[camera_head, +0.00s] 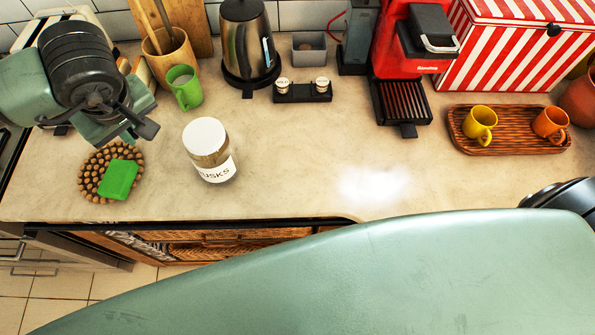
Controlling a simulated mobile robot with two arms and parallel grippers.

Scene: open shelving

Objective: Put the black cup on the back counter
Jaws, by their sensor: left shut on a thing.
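My left gripper (122,122) is at the upper left, above the counter, near the green sponge and the green mug. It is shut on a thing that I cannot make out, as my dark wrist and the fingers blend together. I cannot pick out a black cup for sure anywhere in the head view. The counter (290,155) is pale stone and runs along the tiled wall. My right gripper is not in view.
A white-lidded jar (208,150), a green sponge (119,179) on a beaded trivet (90,186) and a green mug (184,88) stand near my left gripper. A kettle (245,45), a red coffee machine (395,50) and a wooden tray (500,146) stand further right. The middle counter is clear.

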